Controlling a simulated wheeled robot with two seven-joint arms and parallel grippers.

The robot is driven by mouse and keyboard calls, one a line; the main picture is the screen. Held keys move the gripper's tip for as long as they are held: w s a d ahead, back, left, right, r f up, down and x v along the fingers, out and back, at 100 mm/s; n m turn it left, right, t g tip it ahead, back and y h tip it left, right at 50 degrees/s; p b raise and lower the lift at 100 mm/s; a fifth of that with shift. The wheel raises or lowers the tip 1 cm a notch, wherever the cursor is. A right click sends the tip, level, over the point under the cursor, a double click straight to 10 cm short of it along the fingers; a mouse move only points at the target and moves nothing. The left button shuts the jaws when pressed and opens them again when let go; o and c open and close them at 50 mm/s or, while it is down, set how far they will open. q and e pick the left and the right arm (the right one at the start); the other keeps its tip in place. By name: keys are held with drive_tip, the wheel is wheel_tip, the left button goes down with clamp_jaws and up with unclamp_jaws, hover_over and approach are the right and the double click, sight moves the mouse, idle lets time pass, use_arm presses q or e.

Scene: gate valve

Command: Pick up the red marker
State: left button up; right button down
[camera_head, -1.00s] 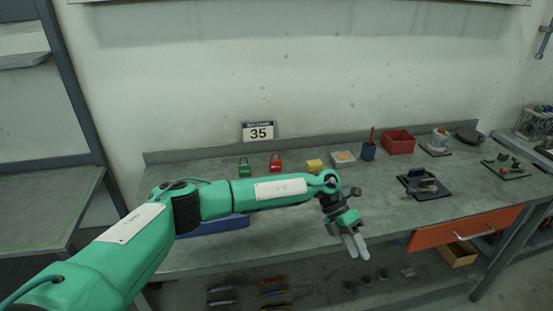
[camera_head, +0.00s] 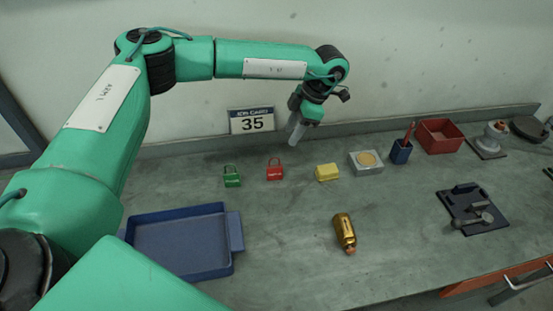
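A red marker (camera_head: 410,131) stands, slightly tilted, in a small blue cup (camera_head: 401,151) at the back right of the workbench. Its lower part is hidden inside the cup. My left gripper (camera_head: 294,136) is above the back of the bench, well to the left of the cup, with its fingers pointing down. The fingers overlap in this view, so I cannot tell whether they are apart. Nothing shows between them. My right gripper is out of view.
A red bin (camera_head: 440,136) stands just right of the cup. A grey box (camera_head: 366,163), yellow block (camera_head: 327,172), red padlock (camera_head: 274,169) and green padlock (camera_head: 232,176) line the back.

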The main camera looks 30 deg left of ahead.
use_arm(q)
drive_tip(key=p, duration=0.2)
hover_over(274, 166)
drive_tip(key=w+d, duration=0.1)
drive_tip(key=w, duration=0.1)
wheel_tip(274, 166, down, 6)
drive_tip(key=f, duration=0.1)
drive_tip(key=shift+f, duration=0.25)
drive_tip(key=shift+s+f+p, duration=0.25)
drive_tip(key=shift+p, duration=0.15)
drive_tip(key=p+x, duration=0.1)
drive_tip(key=x, duration=0.2)
drive_tip(key=shift+s+d+f+p, duration=0.15)
drive_tip(key=shift+s+f+p, duration=0.1)
drive_tip(key=shift+s+p, duration=0.1)
drive_tip(key=shift+f, duration=0.5)
drive_tip(key=c, duration=0.7)
clamp_jaws()
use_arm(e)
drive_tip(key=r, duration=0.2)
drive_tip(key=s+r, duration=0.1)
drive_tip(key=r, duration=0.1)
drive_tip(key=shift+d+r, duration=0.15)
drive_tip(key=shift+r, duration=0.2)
